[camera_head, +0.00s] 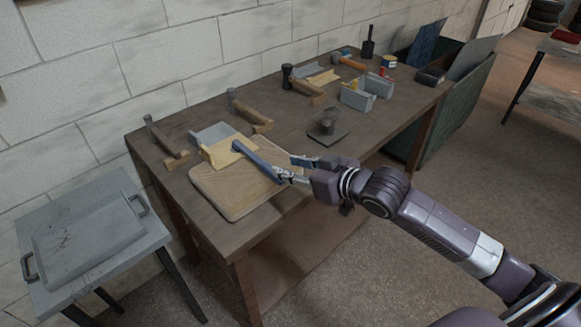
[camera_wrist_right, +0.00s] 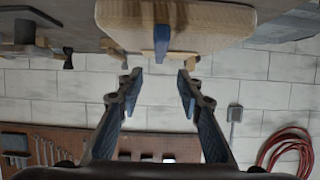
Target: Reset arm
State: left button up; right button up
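My right gripper (camera_head: 291,167) reaches over the bench's front edge from the right. In the right wrist view its two fingers (camera_wrist_right: 160,82) stand well apart, with nothing between the tips. A blue bar-like handle (camera_head: 258,159) lies across a pale wooden board (camera_head: 225,192), its near end close to one fingertip in the head view. In the right wrist view the blue handle (camera_wrist_right: 161,42) is in line with the gap between the fingers. I cannot tell whether a finger touches it. My left gripper is in neither view.
The bench (camera_head: 290,124) holds several wooden-handled tools, a dark stand (camera_head: 328,124) and grey blocks (camera_head: 357,97) farther back. A grey tray (camera_head: 87,231) lies on a small table at left. Floor is clear in front. A red hose (camera_wrist_right: 287,150) hangs in the wrist view.

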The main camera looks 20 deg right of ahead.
jog(key=s+a+f+g+h, duration=0.2)
jog(key=s+a+f+g, duration=0.15)
jog(key=s+f, duration=0.75)
jog(key=s+f+m+g+h, duration=0.1)
jog(key=s+f+g, duration=0.3)
jog(key=s, duration=0.5)
jog(key=s+f+m+g+h, duration=0.1)
jog(key=s+f, duration=0.4)
jog(key=s, duration=0.5)
jog(key=s+f+g, duration=0.1)
jog(key=s+f, duration=0.1)
jog(key=f, duration=1.3)
jog(key=s+f+g, duration=0.1)
jog(key=s+f, duration=0.1)
jog(key=f, duration=1.2)
jog(key=s+d+f+g, duration=0.1)
jog(key=s+d+f, duration=0.2)
jog(key=s+f, duration=1.1)
jog(key=shift+s+d+h, duration=0.15)
jog(key=shift+s+h, duration=0.15)
jog(key=shift+s, duration=0.6)
